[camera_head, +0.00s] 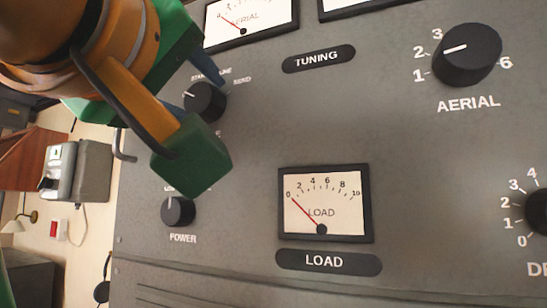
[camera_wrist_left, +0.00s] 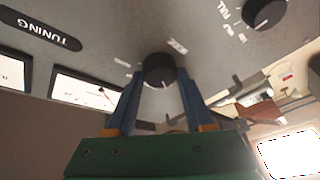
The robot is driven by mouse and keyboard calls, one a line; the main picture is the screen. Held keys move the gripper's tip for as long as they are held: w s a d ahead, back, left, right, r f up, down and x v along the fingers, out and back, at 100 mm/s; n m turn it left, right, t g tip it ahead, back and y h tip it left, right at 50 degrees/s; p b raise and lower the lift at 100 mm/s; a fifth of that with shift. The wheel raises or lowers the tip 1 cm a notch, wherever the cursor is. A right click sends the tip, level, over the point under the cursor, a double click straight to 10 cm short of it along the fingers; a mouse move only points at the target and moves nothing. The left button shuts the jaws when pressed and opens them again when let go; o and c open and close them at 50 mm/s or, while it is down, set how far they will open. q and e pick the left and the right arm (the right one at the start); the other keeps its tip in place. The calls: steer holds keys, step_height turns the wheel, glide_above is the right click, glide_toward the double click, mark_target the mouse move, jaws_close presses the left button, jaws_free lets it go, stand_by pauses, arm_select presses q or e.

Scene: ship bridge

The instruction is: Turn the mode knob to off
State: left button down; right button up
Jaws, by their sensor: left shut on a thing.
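The mode knob (camera_head: 205,101) is a round black knob with a white pointer line, on the grey panel at the left in the head view. Its line points left and slightly up. Labels arc above it, partly covered by my arm; I cannot read an off mark. My left gripper (camera_head: 208,97), green with blue fingers, reaches it from the upper left. In the left wrist view the two blue fingers of the gripper (camera_wrist_left: 158,78) are shut on the sides of the mode knob (camera_wrist_left: 158,66). My right gripper is not in view.
The power knob (camera_head: 178,211) sits below, near the panel's left edge. The load meter (camera_head: 324,204) is to its right, with its needle near 0. The aerial knob (camera_head: 467,55) is at upper right. A metal handle (camera_head: 122,146) is at the left edge.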

arm_select(q)
steer(key=shift+r, duration=0.1)
steer(key=shift+c, duration=1.4)
jaws_free()
steer(key=shift+s+a, duration=0.1)
steer(key=b+v, duration=0.3)
steer(key=v, duration=0.4)
